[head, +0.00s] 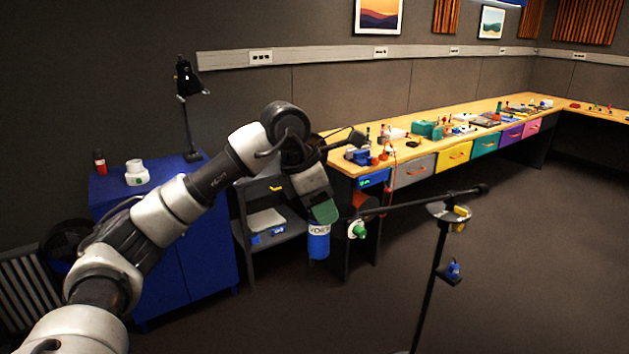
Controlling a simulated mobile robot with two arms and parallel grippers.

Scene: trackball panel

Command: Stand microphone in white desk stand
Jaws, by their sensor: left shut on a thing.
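My left gripper (322,207) reaches in from the left and points down in front of the grey shelf cart. It is shut on a blue cylinder with white lettering (319,240), which looks like the microphone. The cylinder hangs roughly upright below the green part at the fingers, clear of any surface; its top is hidden by the gripper. A white desk stand (137,174) with a small green mark stands on top of the blue cabinet (190,262), left of the gripper. My right gripper is not in view.
A long cluttered workbench (400,155) runs behind.

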